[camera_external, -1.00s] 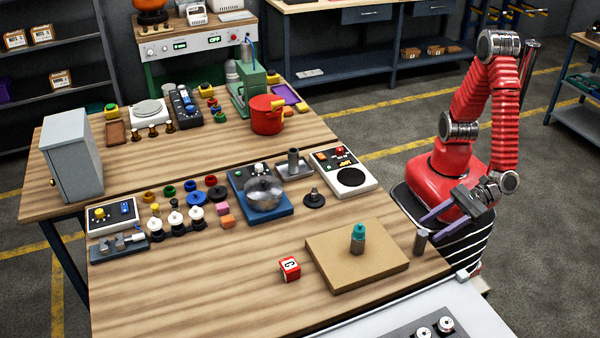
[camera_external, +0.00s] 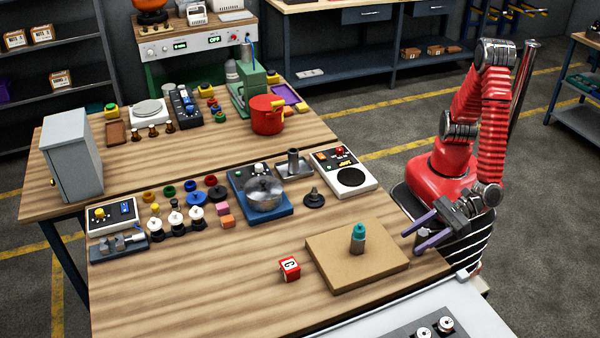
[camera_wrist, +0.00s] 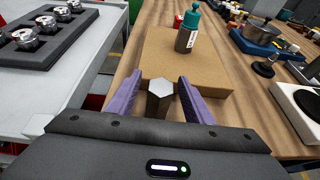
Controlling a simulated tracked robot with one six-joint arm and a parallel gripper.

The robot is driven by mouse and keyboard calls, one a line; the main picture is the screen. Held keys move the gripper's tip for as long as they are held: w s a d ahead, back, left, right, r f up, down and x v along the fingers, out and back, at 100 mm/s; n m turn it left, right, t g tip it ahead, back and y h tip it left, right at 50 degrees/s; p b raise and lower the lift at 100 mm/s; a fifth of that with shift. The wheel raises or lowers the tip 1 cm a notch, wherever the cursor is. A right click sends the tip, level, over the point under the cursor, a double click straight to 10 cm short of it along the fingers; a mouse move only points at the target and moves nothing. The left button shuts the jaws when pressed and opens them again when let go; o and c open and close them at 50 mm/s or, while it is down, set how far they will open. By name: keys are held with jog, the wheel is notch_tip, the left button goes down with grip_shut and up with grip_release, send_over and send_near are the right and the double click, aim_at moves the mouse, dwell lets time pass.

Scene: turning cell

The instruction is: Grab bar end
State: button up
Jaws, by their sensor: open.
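The grey hexagonal bar end (camera_wrist: 160,87) stands up near the table's right edge. In the wrist view its flat top faces me and its lower part drops out of sight behind my gripper's body. My gripper (camera_wrist: 158,77) is open, with one purple finger on each side of the bar and a visible gap on both sides. In the external view my gripper (camera_external: 413,239) is at the table's right corner, and the bar (camera_external: 423,235) is partly hidden between the fingers.
A brown board (camera_external: 340,272) lies just beyond the bar, with a teal-capped bottle (camera_external: 358,241) standing on it. A red cube (camera_external: 290,268) sits left of the board.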

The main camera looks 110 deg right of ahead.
jog(key=shift+x, duration=1.15)
jog(key=shift+c, duration=0.6)
grip_shut()
